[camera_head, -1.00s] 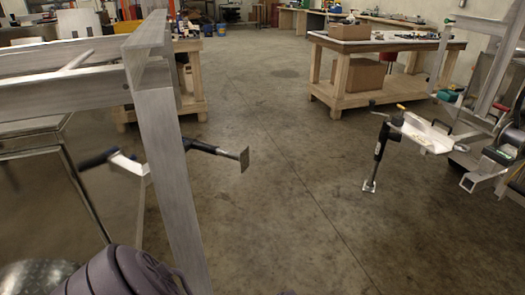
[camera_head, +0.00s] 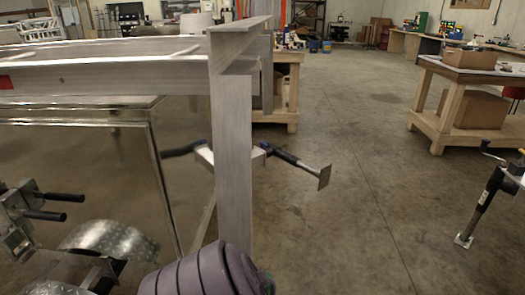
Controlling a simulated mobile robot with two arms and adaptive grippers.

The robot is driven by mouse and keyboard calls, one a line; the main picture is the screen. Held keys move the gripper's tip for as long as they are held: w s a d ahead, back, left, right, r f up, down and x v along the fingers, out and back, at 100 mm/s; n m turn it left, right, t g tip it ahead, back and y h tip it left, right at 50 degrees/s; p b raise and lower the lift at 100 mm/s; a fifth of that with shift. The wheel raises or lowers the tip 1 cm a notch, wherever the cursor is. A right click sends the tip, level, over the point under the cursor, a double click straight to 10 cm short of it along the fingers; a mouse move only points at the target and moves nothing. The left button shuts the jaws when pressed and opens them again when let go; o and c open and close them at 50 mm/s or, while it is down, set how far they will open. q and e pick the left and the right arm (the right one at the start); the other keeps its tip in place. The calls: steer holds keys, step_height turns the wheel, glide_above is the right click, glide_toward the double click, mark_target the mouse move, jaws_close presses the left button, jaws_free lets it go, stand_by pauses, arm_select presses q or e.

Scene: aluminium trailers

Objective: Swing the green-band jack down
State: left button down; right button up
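A jack (camera_head: 283,154) sits beside the upright at the corner of the near aluminium trailer. Its dark tube lies roughly level, tilted slightly down to the right, and ends in a square foot plate (camera_head: 324,177). A pale bracket and a black grip show left of the upright, which hides part of the jack. Another dark jack (camera_head: 482,205) stands nearly upright at the right edge, with its foot plate on the floor. I cannot make out a green band on either jack.
The aluminium trailer frame (camera_head: 130,72) fills the left. A wooden bench (camera_head: 436,118) stands at the back right. The concrete floor between the jacks is clear.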

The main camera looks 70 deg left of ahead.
arm_select(q)
steer(key=shift+s+d, duration=0.1)
steer(key=shift+s, duration=0.1)
steer(key=c, duration=0.6)
jaws_free()
steer(key=shift+o, duration=1.3)
steer(key=shift+w, duration=0.1)
